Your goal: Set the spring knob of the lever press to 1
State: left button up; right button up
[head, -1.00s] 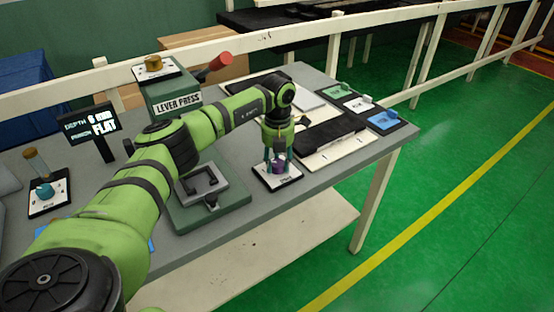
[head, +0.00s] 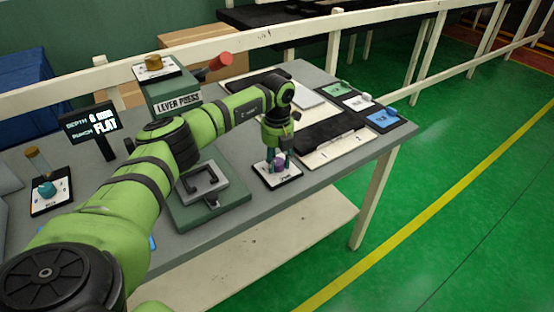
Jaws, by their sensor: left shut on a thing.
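The lever press (head: 178,101) stands at the back of the grey table, with a red-ended lever and a brass knob (head: 153,62) on its top plate. A purple knob (head: 280,163) sits on a small white plate with a black edge (head: 290,180), right of the press base; the plate's lettering is too small to read. My left gripper (head: 278,162) points down over this plate and is shut on the purple knob. The knob's pointer and setting cannot be made out. My right gripper is not in view.
A teal knob on a plate (head: 47,190) is at the left. Green, white and blue switches (head: 385,117) are at the far right. A black pad (head: 330,132) lies beside my gripper. The green floor is clear.

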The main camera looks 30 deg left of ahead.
aim_at(278, 159)
pick_arm(q)
jog(key=shift+w+r, duration=0.25)
jog(key=o, duration=1)
jog(key=shift+o, duration=0.7)
jog(key=shift+w+f, duration=0.1)
jog(key=shift+f, duration=0.1)
notch_tip(278, 159, up, 8)
jog(key=shift+a+f, duration=0.1)
jog(key=shift+f, duration=0.15)
